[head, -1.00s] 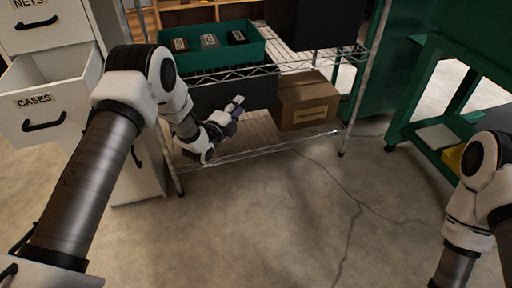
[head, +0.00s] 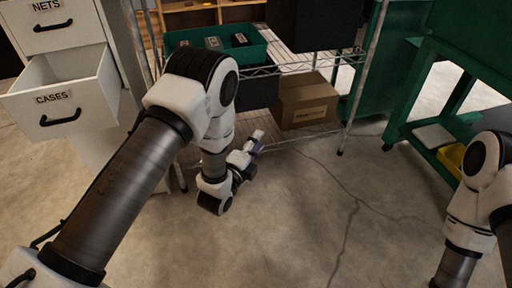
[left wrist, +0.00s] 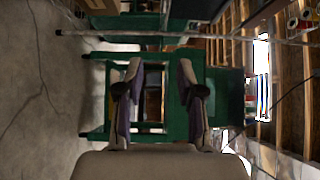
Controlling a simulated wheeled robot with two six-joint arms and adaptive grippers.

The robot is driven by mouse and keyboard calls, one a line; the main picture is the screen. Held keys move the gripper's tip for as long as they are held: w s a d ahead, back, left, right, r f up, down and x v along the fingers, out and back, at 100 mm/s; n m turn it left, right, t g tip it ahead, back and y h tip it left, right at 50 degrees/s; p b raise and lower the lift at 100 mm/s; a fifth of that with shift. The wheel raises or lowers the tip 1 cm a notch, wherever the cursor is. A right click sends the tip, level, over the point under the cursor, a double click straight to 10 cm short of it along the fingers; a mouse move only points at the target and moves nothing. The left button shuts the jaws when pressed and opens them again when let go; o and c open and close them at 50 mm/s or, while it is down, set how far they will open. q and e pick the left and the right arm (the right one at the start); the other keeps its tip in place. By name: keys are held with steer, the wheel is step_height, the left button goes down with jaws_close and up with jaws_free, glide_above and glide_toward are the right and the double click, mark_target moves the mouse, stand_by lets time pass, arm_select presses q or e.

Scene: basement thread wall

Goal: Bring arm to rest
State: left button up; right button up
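My left arm comes in from the left of the head view, bent at the elbow. Its gripper (head: 257,142) hangs in front of the wire rack's lower shelf, and appears clear of it. In the left wrist view the gripper (left wrist: 160,65) shows two fingers spread well apart with nothing between them. My right arm (head: 468,205) is bent at the right edge of the head view. Its gripper is out of the picture.
A white cabinet (head: 85,135) with an open "CASES" drawer (head: 60,108) stands left. The wire rack holds a green bin (head: 255,54) above and a cardboard box (head: 306,103) below. A green bench (head: 440,150) stands right. The middle floor is clear.

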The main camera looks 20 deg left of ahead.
arm_select(q)
steer(key=shift+w+f, duration=0.15)
steer(key=shift+f, duration=0.05)
steer(key=s+a+f+n+g+y, duration=0.1)
steer(key=s+a+f+n+g, duration=0.25)
steer(key=s+f, duration=0.35)
steer(key=s+a+f+n+g+y, duration=0.2)
steer(key=s+a+f+n+g, duration=0.15)
steer(key=s+f, duration=0.35)
steer(key=s+f+n+g, duration=0.3)
steer(key=s+n+g, duration=0.25)
steer(key=s, duration=0.55)
steer(key=s+f+n+g, duration=0.4)
steer(key=s+n+g, duration=0.15)
steer(key=s, duration=0.45)
step_height(320, 180, up, 29)
steer(key=n+p, duration=0.2)
steer(key=p, duration=2.6)
steer(key=shift+s+a+n+p, duration=0.3)
steer(key=shift+s+p, duration=0.05)
steer(key=shift+s, duration=0.1)
